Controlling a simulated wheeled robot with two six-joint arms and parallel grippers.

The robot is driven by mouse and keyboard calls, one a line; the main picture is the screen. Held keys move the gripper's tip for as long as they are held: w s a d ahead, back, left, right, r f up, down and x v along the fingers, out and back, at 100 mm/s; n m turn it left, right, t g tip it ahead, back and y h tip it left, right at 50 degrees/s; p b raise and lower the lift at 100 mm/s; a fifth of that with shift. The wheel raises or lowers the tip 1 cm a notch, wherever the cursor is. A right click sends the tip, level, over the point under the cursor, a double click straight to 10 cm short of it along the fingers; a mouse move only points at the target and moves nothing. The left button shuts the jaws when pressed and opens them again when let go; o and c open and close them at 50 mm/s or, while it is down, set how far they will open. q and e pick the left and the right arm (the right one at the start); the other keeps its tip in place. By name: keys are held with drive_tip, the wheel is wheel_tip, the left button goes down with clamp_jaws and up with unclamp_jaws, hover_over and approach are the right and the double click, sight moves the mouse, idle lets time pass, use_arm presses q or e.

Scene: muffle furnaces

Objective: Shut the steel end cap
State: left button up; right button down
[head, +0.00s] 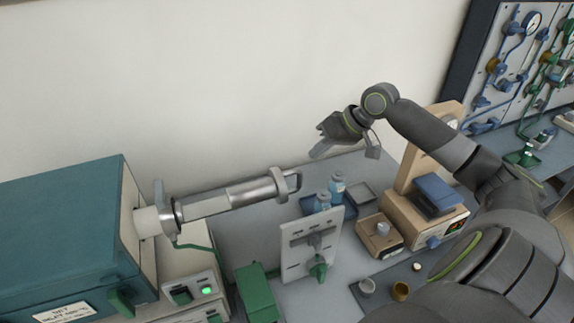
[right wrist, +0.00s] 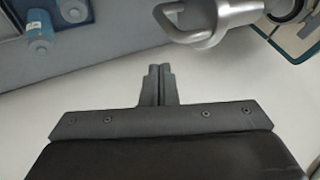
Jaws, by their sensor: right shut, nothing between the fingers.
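The steel end cap (head: 278,184) is at the right end of a metal tube (head: 230,197) that sticks out of the teal furnace (head: 65,225). A loop handle (head: 294,181) projects from it. In the right wrist view the loop handle (right wrist: 196,36) shows at the top, beyond my fingers. I cannot tell how the cap sits against the tube mouth. My right gripper (head: 320,150) is above and right of the handle, apart from it. Its fingers (right wrist: 160,70) are together and empty in the right wrist view. My left gripper is not in view.
Blue-capped bottles (head: 337,186) stand in a blue tray below the gripper. An upright grey panel (head: 312,243) with a green knob stands in front of them. A wooden-framed instrument (head: 425,205) is at the right. The wall behind is bare.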

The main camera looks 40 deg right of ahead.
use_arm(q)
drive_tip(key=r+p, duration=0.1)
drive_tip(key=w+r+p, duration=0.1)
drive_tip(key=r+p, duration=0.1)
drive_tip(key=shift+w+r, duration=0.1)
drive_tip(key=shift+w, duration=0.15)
use_arm(e)
drive_tip(key=w+a+f, duration=0.4)
drive_tip(key=a+f, duration=0.1)
drive_tip(key=a, duration=0.1)
drive_tip(key=shift+w+a+f, duration=0.25)
drive_tip(key=shift+f, duration=0.1)
drive_tip(key=shift+w, duration=0.1)
